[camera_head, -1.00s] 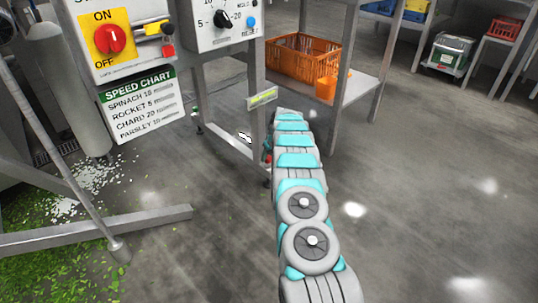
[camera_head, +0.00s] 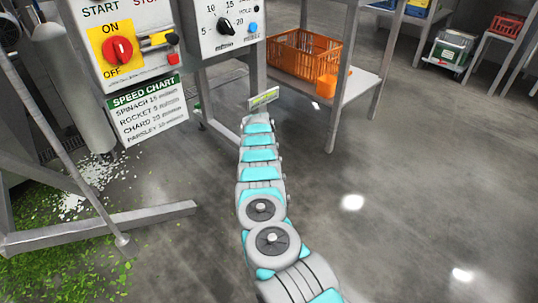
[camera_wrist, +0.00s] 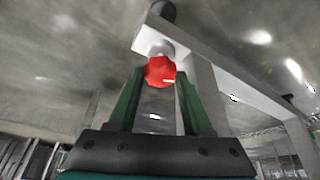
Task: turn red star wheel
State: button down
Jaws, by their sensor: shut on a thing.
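The red star wheel (camera_wrist: 160,71) is a small lobed red knob on a pale round hub at the end of a grey metal leg or bar (camera_wrist: 205,85), in the wrist view. My gripper (camera_wrist: 161,80) has two green fingers, one on each side of the wheel, and is shut on it. In the head view my grey and cyan arm reaches away toward the machine's leg. The arm hides my gripper and the wheel there.
The control panel (camera_head: 82,48) with a red rotary switch (camera_head: 118,50) and the speed chart (camera_head: 148,108) are at the left. A metal rack (camera_head: 352,90) holds an orange crate (camera_head: 303,55). Greens (camera_head: 60,235) litter the floor at left.

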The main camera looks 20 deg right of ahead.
jog(key=shift+m+g+h+b, duration=0.3)
jog(key=shift+m+b, duration=0.45)
jog(key=shift+m, duration=0.35)
jog(key=shift+c, duration=1.6)
grip_release()
jog(key=shift+w, duration=0.1)
jog(key=shift+a+r, duration=0.1)
